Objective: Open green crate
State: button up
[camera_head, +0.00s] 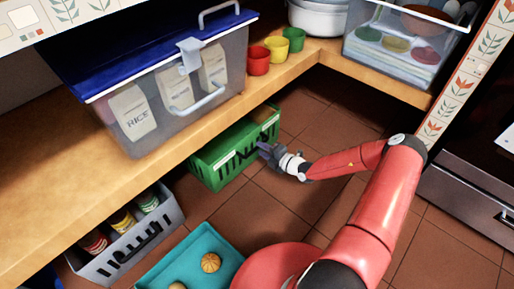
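The green crate (222,168) stands on the tiled floor, partly under the wooden counter. Its front wall has dark slots, and the inside of its far right end shows. My gripper (265,150) is right at the crate's front side, near the slots. Whether it touches the crate cannot be told. The fingers are small and dark here, so their opening does not show clearly. My red arm reaches in from the lower right.
On the counter stand a clear bin with a blue lid (168,85), and red, yellow and green cups (276,49). A grey crate with jars (130,240) and a teal tray (190,262) stand at lower left. Free tiled floor (320,125) lies right of the crate.

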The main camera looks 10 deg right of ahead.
jog(key=shift+x, duration=1.7)
jog(key=shift+c, duration=0.2)
grip_shut()
